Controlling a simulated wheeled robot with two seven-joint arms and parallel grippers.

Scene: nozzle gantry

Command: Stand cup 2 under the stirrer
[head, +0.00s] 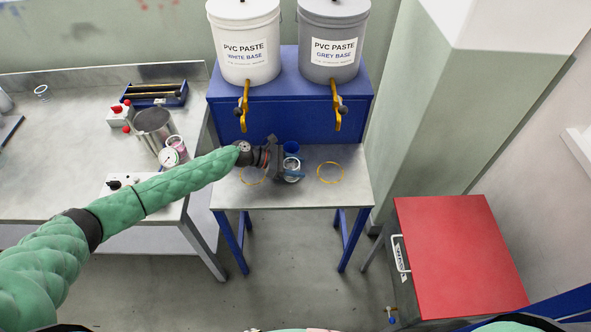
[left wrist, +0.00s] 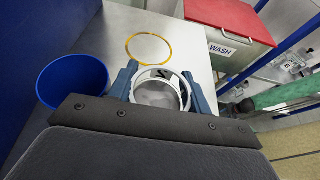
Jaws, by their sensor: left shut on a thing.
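My left gripper (head: 287,163) is over the small steel table between the two yellow rings. It is shut on a pale cup with a white rim (head: 292,166). In the left wrist view the cup (left wrist: 160,92) sits upright between the two blue fingers (left wrist: 160,88), its inside pale grey. A dark mark like a 2 shows at its far side. I cannot tell whether its base touches the table. No stirrer can be made out for sure.
A blue cup (left wrist: 72,80) stands close beside the held cup. Yellow rings lie on the steel table (head: 310,197), one to the right (head: 331,173).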

